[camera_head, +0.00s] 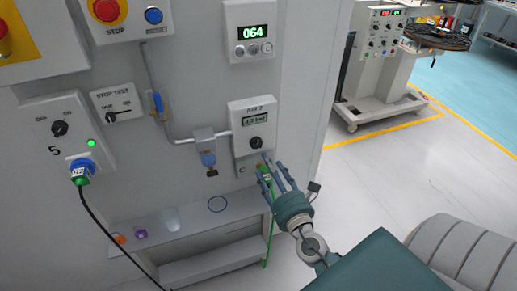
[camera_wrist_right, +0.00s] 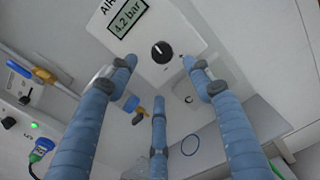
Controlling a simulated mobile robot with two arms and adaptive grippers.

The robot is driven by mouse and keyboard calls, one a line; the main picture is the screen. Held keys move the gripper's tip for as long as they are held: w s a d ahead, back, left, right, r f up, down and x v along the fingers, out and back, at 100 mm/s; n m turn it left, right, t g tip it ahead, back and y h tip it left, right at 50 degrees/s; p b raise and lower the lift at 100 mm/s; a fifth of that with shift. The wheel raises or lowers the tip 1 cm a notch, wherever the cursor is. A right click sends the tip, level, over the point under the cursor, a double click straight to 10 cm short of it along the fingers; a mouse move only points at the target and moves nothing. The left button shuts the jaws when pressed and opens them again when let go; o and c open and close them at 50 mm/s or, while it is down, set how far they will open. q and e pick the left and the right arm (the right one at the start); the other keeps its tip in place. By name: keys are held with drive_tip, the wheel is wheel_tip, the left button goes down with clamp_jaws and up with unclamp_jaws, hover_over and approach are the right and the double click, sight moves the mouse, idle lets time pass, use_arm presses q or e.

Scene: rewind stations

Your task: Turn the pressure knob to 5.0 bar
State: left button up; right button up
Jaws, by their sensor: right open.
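The pressure knob (camera_head: 256,143) is a round black knob on the white AIR panel (camera_head: 241,155), below a display (camera_head: 257,120). In the right wrist view the display (camera_wrist_right: 127,18) reads 4.2 bar and the knob (camera_wrist_right: 162,52) is in full view below it. My right gripper (camera_head: 272,170) is open and empty, just below and in front of the knob. In the right wrist view its blue fingers (camera_wrist_right: 158,75) are spread around the knob's side of the panel, apart from the knob. My left gripper is in neither view.
A green cable (camera_head: 268,225) hangs below the panel behind my right gripper. A pipe with a blue valve (camera_head: 207,158) is left of the panel. A narrow shelf (camera_head: 190,222) juts out below. The floor to the right (camera_head: 400,165) is clear.

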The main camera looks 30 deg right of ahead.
sight(257, 145)
drive_tip(key=p+x, duration=0.1)
drive_tip(key=x, duration=0.8)
drive_tip(key=shift+s+d, duration=0.1)
drive_tip(key=shift+d, duration=0.05)
drive_tip(key=shift+w+d+f+p, duration=0.15)
drive_tip(key=shift+w+p, duration=0.15)
drive_tip(key=shift+w, duration=0.15)
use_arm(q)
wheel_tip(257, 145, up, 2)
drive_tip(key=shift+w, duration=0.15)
use_arm(e)
drive_tip(key=c, duration=1.1)
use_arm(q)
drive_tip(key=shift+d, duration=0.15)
use_arm(e)
drive_tip(key=shift+c, duration=0.2)
